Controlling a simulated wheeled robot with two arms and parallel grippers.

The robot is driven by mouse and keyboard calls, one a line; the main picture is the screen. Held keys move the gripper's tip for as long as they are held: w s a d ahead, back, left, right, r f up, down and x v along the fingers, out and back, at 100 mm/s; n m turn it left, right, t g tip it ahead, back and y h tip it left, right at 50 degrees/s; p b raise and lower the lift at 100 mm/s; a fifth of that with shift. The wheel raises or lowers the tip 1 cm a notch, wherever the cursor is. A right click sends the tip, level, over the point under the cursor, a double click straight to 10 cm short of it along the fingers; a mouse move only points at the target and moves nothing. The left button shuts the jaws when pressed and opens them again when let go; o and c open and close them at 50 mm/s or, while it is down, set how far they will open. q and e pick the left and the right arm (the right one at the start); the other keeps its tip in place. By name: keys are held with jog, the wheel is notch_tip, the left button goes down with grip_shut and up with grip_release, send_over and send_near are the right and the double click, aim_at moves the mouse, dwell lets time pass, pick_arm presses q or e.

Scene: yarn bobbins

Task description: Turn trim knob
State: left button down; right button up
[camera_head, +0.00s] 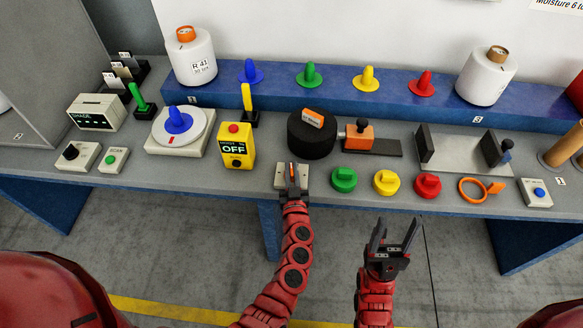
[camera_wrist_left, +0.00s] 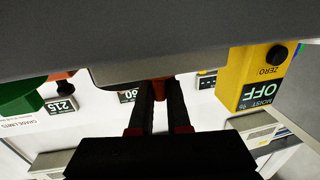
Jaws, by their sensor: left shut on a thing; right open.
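A small pale box (camera_head: 279,182) sits at the table's front edge, right of the yellow moisture meter. My left gripper (camera_head: 292,177) is over this box from the front, its fingers shut on a small orange-marked knob (camera_head: 291,170). The fingers hide most of the knob and the middle of the box. In the left wrist view the two dark fingers (camera_wrist_left: 160,95) are close together with an orange-red piece (camera_wrist_left: 160,88) between them. My right gripper (camera_head: 392,240) is open and empty, in front of the table and below its edge.
The yellow meter (camera_head: 236,146), reading OFF, stands left of the box. A black cylinder (camera_head: 312,134) is behind it. Green (camera_head: 344,180), yellow (camera_head: 386,183) and red (camera_head: 427,186) knobbed pieces lie to the right, then an orange ring (camera_head: 474,190). Open floor lies in front.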

pick_arm(q)
jog(key=n+y, duration=0.1)
jog(key=y, duration=0.1)
jog(key=shift+r+n+g+y+p, duration=0.1)
jog(key=shift+n+g+y+p, duration=0.2)
jog(key=shift+n+y+p, duration=0.1)
jog(key=shift+w+d+n+g+y, duration=0.1)
jog(key=shift+n+g+y, duration=0.3)
jog(key=shift+n+y, duration=0.45)
jog(key=shift+f+n+g+y+b, duration=0.25)
jog(key=shift+n+g+y+b, duration=0.6)
jog(key=shift+y, duration=0.7)
jog(key=shift+n+g+y+b, duration=0.35)
jog(key=shift+n+y, duration=0.05)
jog(key=shift+y, duration=0.1)
jog(key=shift+r, duration=0.15)
jog(key=c, duration=0.9)
grip_release()
